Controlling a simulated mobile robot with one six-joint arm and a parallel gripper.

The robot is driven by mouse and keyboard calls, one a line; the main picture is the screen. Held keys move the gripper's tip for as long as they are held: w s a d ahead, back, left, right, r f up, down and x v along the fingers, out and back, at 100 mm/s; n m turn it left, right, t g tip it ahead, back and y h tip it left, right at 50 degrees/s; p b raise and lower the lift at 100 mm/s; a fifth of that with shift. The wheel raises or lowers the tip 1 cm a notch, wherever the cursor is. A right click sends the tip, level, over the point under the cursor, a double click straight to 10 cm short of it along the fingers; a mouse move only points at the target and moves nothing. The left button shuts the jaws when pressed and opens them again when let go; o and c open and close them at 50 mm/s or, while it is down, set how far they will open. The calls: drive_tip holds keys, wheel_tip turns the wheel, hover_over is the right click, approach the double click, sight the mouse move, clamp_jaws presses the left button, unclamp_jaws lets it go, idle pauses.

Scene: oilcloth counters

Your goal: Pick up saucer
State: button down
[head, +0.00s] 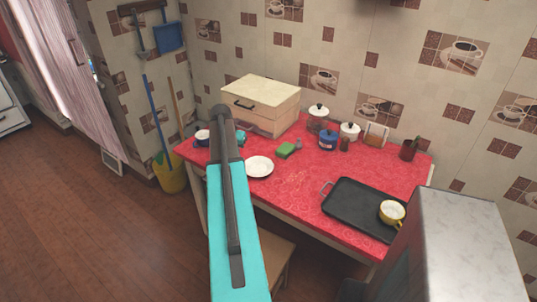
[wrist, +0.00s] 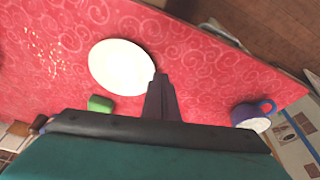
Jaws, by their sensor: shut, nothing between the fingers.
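A white round saucer (head: 259,166) lies flat on the red oilcloth table, just right of my arm in the head view. It also shows in the wrist view (wrist: 118,66), up and left of the fingers. My gripper (wrist: 161,82) is shut and empty, its tip at the saucer's lower right edge in the picture. I cannot tell how far above the table the fingers are. In the head view my own arm hides the gripper's fingers.
A green sponge (head: 288,149) lies near the saucer. A dark blue cup (wrist: 254,114) stands near the table edge. Red cloth right of the saucer is clear.

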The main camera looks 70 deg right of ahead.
sight(256, 172)
drive_tip(key=s+d+r+m, duration=0.2)
drive_tip(key=s+d+r, duration=0.2)
drive_tip(key=s+d, duration=0.4)
drive_tip(key=shift+s+r+m+g, duration=0.2)
drive_tip(key=shift+s+m+g, duration=0.15)
drive_tip(key=shift+s, duration=0.5)
drive_tip(key=shift+f, duration=0.1)
drive_tip(key=shift+p+x, duration=1.45)
drive_tip(key=shift+x, duration=3.45)
drive_tip(key=shift+d, duration=0.1)
drive_tip(key=shift+w+a+b, duration=0.45)
drive_tip(key=shift+a+b, duration=0.1)
drive_tip(key=shift+a, duration=1.2)
drive_tip(key=shift+w+a+b, duration=0.5)
drive_tip(key=shift+a, duration=1.2)
drive_tip(key=shift+w+a+b, duration=0.45)
drive_tip(key=shift+a+b, duration=0.1)
drive_tip(key=shift+a, duration=1.2)
drive_tip(key=s+p+v, duration=0.1)
drive_tip(key=p+v, duration=0.3)
drive_tip(key=v, duration=0.6)
drive_tip(key=shift+w+a+p, duration=0.2)
drive_tip(key=shift+w+p, duration=0.1)
drive_tip(key=shift+w, duration=0.2)
